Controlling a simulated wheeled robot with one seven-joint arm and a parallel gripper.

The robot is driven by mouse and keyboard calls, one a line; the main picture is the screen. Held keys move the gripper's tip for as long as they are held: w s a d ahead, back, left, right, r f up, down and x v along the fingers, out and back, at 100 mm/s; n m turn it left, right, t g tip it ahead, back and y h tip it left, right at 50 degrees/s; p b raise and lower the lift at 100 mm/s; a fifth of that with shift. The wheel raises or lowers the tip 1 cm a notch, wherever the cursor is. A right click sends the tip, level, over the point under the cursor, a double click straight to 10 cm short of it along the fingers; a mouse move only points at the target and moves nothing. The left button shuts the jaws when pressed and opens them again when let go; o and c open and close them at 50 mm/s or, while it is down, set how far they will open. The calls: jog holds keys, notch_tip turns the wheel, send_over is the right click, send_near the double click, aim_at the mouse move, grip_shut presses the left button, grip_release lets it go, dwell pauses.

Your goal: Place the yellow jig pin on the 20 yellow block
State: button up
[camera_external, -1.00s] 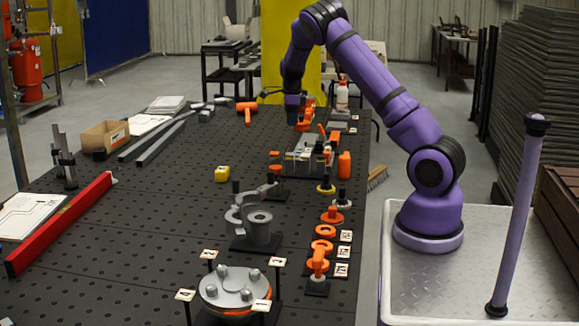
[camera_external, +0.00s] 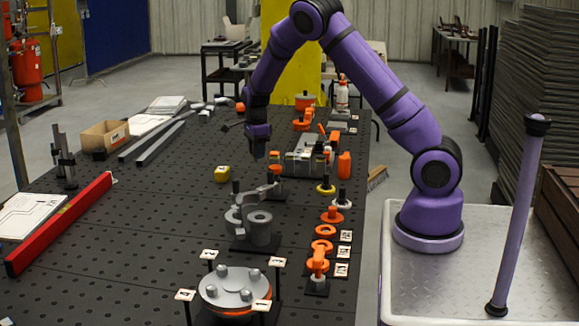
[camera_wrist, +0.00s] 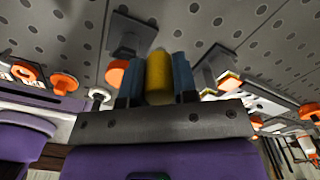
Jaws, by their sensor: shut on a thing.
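My gripper (camera_external: 257,152) hangs above the table, to the upper right of the yellow block in the outside view. In the wrist view the blue fingers of my gripper (camera_wrist: 159,66) are shut on the yellow jig pin (camera_wrist: 159,78), a rounded yellow cylinder between them. The pin is too small to make out in the outside view. The yellow block (camera_external: 222,174) sits alone on the dark perforated table, with nothing visible on top; its number is not readable. I cannot make it out in the wrist view.
A grey fixture with orange parts (camera_external: 305,160) stands right of my gripper. A grey bracket assembly (camera_external: 258,226) is nearer the camera, with a bolted round flange (camera_external: 235,290) in front. A red bar (camera_external: 60,222) lies far left. The table (camera_external: 165,215) left of the block is clear.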

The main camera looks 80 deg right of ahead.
jog(key=shift+w+d+f, duration=0.1)
jog(key=shift+w+f, duration=0.05)
jog(key=shift+f, duration=0.3)
jog(key=w+d, duration=0.2)
jog(key=w, duration=0.2)
jog(key=w+d+f, duration=0.1)
jog(key=w+d, duration=0.1)
jog(key=w, duration=0.3)
jog(key=w+d, duration=0.2)
jog(key=w, duration=0.2)
jog(key=shift+w+d+f, duration=0.3)
jog(key=shift+w+d, duration=0.1)
jog(key=shift+w+d+f, duration=0.1)
jog(key=shift+w+f, duration=0.05)
jog(key=shift+w, duration=0.05)
jog(key=shift+f, duration=1.6)
jog(key=shift+f, duration=0.15)
jog(key=o, duration=0.9)
